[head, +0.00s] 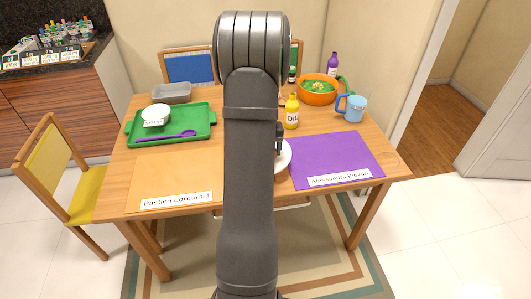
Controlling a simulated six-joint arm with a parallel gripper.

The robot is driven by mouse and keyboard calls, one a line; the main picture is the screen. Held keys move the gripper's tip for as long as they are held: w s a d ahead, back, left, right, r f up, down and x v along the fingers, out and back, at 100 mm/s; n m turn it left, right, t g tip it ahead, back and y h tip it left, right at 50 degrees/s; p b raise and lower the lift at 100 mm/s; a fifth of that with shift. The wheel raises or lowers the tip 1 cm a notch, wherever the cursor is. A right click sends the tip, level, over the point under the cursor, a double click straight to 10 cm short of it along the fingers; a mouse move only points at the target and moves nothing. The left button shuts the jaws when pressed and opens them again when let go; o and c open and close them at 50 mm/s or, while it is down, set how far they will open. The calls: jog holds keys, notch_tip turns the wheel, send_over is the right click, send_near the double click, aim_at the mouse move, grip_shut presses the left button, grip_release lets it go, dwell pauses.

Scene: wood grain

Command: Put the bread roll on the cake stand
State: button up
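My arm runs up the middle of the head view and hides the centre of the table. A small dark part of my gripper (279,137) shows at the arm's right edge, above a white round dish (285,158). The fingertips are hidden, so I cannot tell whether it is open or holds anything. Only the right rim of the white dish shows; I cannot tell whether it is the cake stand. I cannot make out the bread roll in this view.
A green tray (194,119) holds a labelled white bowl (157,111) and a purple utensil (175,136). Right of my arm are a yellow oil bottle (291,112), orange bowl (317,97), blue mug (353,108) and purple placemat (340,157). An orange placemat (177,181) lies front left.

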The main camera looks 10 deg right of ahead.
jog(key=shift+f, duration=0.55)
jog(key=shift+f, duration=0.15)
jog(key=o, duration=1)
jog(key=shift+c, duration=0.2)
notch_tip(320, 180, up, 12)
jog(key=shift+r, duration=0.15)
notch_tip(320, 180, down, 12)
jog(key=shift+r, duration=1.9)
